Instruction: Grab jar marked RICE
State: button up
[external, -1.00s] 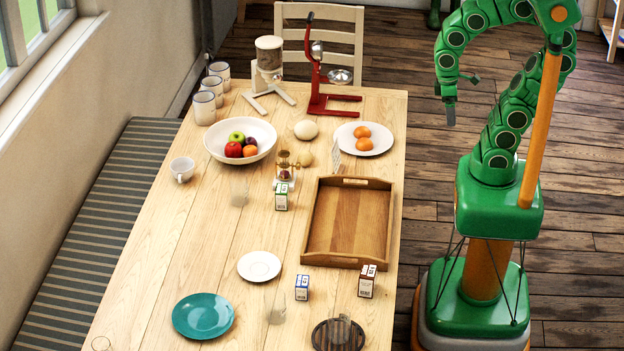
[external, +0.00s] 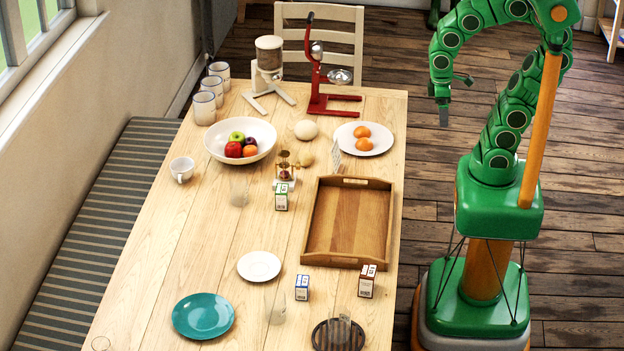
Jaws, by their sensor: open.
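No jar with a readable RICE marking shows in the external view; any such label is too small or turned away. Small printed cartons, one green (external: 281,197), one blue (external: 302,288) and one brown (external: 367,281), have unreadable lettering. My gripper (external: 443,116) hangs pointing down over the floor, right of the table, open and empty, touching nothing.
The wooden table (external: 185,240) holds a wooden tray (external: 348,220), a fruit bowl (external: 215,152), a plate with two orange-brown eggs or fruits (external: 382,146), a tall red press (external: 316,85), a grain dispenser (external: 269,60) and clear glasses. The table's left middle is mostly bare.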

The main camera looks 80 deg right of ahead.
jog(key=w+a+f+n+t, duration=0.1)
jog(key=w+a+f, duration=0.15)
jog(key=w, duration=0.45)
jog(key=w+a+f+t, duration=0.1)
jog(key=w+a+t, duration=0.15)
jog(key=w, duration=0.45)
jog(key=w+a+f+n+t, duration=0.1)
jog(key=w+a, duration=0.3)
jog(key=w, duration=0.3)
jog(key=w+a+f+n+t+y, duration=0.1)
jog(key=w+a+f, duration=0.2)
jog(key=w+a, duration=0.4)
jog(key=w+a+f+n+t+y, duration=0.1)
jog(key=w+a+f+t, duration=0.15)
jog(key=w+a, duration=0.35)
jog(key=n+t+y, duration=0.4)
jog(key=y, duration=0.3)
send_near(275, 304)
jog(key=f, duration=0.1)
jog(key=w+d+f, duration=0.1)
jog(key=w+f, duration=0.1)
jog(key=f, duration=0.1)
jog(key=shift+w+d+f, duration=0.1)
jog(key=shift+w+d, duration=0.15)
jog(key=shift+g, duration=0.3)
jog(key=shift+x, duration=3.3)
jog(key=shift+w+a, duration=0.35)
jog(key=shift+a, duration=0.05)
